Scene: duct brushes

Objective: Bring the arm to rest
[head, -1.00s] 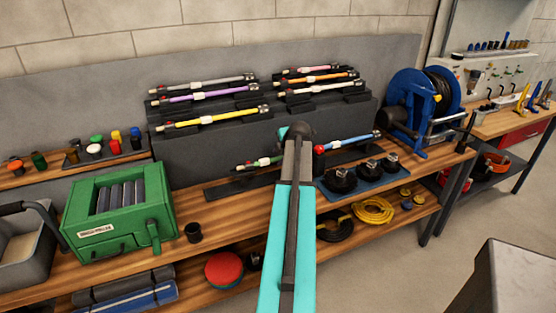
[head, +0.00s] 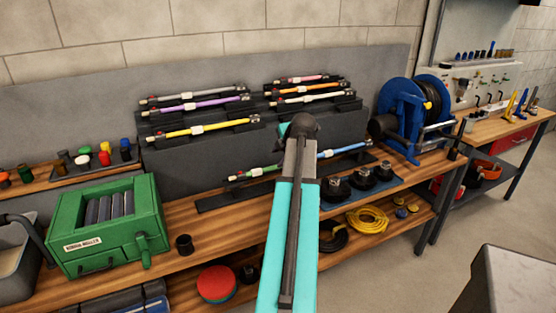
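My teal and dark grey arm (head: 272,245) rises from the bottom middle of the head view to a dark rounded joint, in front of the workbench. My gripper does not show, so I cannot see its fingers or whether it holds anything. Behind the arm, a green rod (head: 258,172) and a blue rod (head: 345,150) lie low on the bench, each partly hidden by the arm. Yellow (head: 205,129), purple (head: 200,105) and other coloured rods rest on the dark stepped rack.
A green machine (head: 105,225) stands on the bench at left, beside a small black cup (head: 184,245). Black round fittings sit on a blue mat (head: 388,190). A blue hose reel (head: 400,120) stands at right. A grey block (head: 515,280) is at bottom right, with open floor behind it.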

